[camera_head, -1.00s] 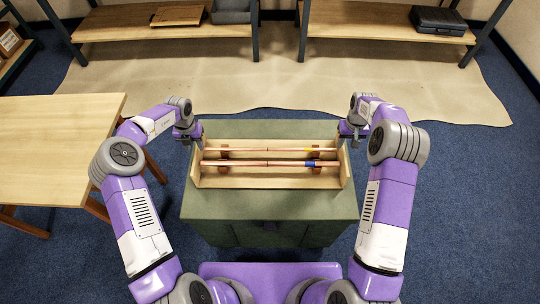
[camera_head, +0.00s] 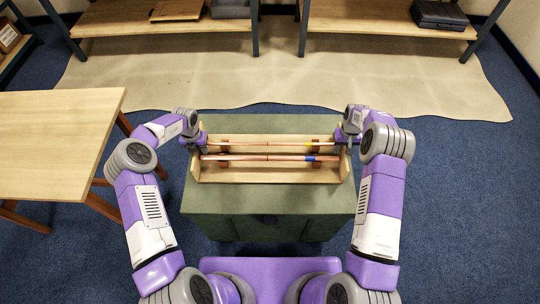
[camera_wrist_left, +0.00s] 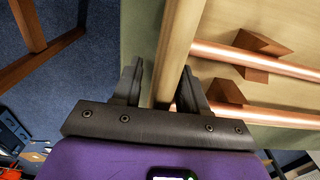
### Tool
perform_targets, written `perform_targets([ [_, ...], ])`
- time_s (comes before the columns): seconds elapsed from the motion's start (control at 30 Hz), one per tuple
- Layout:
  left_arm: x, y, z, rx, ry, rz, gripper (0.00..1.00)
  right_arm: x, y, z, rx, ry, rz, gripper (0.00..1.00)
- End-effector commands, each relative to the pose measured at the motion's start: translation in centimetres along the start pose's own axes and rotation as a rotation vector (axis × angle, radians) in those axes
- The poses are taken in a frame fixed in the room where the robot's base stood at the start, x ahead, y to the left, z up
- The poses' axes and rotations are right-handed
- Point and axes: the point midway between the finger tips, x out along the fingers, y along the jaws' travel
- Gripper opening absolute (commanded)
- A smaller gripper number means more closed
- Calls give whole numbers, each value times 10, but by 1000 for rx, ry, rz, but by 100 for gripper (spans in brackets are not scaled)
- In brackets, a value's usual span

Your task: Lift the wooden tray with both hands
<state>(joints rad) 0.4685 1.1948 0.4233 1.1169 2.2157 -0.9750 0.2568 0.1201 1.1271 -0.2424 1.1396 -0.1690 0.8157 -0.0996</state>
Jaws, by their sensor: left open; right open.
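The wooden tray (camera_head: 270,176) sits on the green cabinet (camera_head: 270,205) and holds two copper pipes (camera_head: 265,157) on small wooden blocks. My left gripper (camera_head: 200,148) is at the tray's left end wall. In the left wrist view its open fingers (camera_wrist_left: 160,85) stand on either side of the tray's end wall (camera_wrist_left: 172,55), with a gap at the left finger. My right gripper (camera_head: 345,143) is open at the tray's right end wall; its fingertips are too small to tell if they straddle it.
A wooden table (camera_head: 55,140) stands to the left of the cabinet. Shelves (camera_head: 170,25) with a board and boxes stand at the back. Beige floor covering (camera_head: 280,75) lies behind the cabinet.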

Motion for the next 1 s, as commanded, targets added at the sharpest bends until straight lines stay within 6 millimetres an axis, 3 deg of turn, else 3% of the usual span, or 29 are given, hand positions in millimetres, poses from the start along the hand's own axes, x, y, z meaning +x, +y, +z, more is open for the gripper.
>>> perform_targets([
  [0.17, 0, 0, 0, 0, -1, 0, 43, 0, 0, 0, 0, 0, 0, 43],
  [0.43, 0, 0, 0, 0, -1, 0, 1, 0, 0, 0, 0, 0, 0, 1],
  [1.0, -1, 0, 0, 0, -1, 0, 0, -1, 0, 0, 0, -1, 0, 0],
])
